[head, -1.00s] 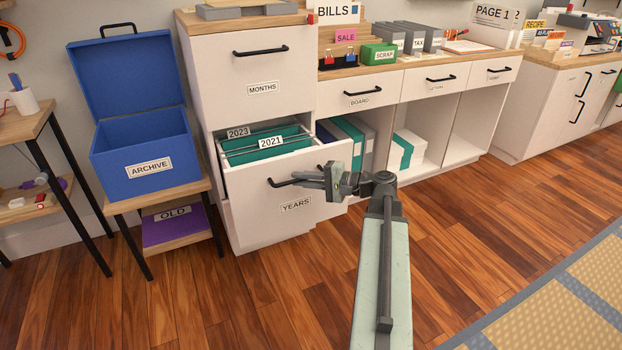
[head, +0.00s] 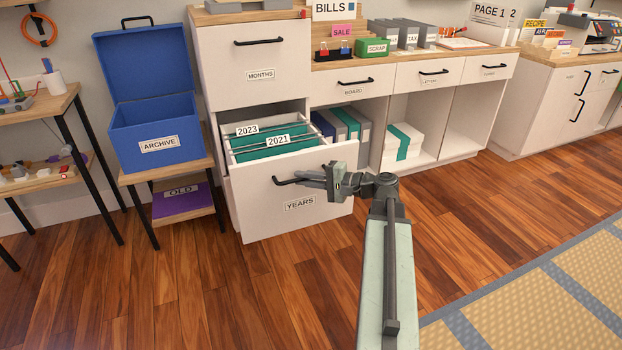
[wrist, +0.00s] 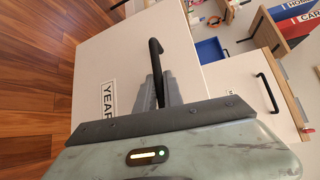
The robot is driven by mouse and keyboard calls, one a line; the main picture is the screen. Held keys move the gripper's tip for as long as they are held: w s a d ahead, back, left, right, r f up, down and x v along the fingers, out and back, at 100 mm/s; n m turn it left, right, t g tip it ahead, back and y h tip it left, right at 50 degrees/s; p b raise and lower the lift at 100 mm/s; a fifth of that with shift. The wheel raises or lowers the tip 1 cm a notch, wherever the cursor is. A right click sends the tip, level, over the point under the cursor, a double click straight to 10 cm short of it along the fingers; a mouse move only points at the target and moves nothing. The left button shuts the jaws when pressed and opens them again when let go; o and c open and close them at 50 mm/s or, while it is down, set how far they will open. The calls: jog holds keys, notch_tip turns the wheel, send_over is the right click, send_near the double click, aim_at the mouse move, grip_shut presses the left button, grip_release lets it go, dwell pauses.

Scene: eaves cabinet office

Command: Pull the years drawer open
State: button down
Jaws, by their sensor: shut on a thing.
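The years drawer (head: 258,207) is the lower white drawer of the tall cabinet, marked YEARS. It stands pulled out, with green hanging files tabbed 2023 and 2021 (head: 278,147) showing inside. My gripper (head: 323,178) is at its front and shut on the black bar handle (head: 288,181), toward the handle's right end. In the wrist view the dark handle (wrist: 155,62) runs between the grey fingers (wrist: 157,90), beside the YEARS label (wrist: 108,102). The fingertips are partly hidden by the handle.
The shut MONTHS drawer (head: 250,62) is above. A blue ARCHIVE box (head: 158,132) stands open on a small side table (head: 140,177) to the left. A low counter (head: 400,70) with open shelves runs right. The wooden floor (head: 270,300) in front is clear.

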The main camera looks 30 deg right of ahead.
jog(key=shift+s+a, duration=0.25)
jog(key=shift+a, duration=0.1)
jog(key=c, duration=1.5)
grip_release()
jog(key=shift+d, duration=0.2)
jog(key=p+v, duration=0.1)
jog(key=v, duration=0.7)
jog(key=shift+w, duration=0.1)
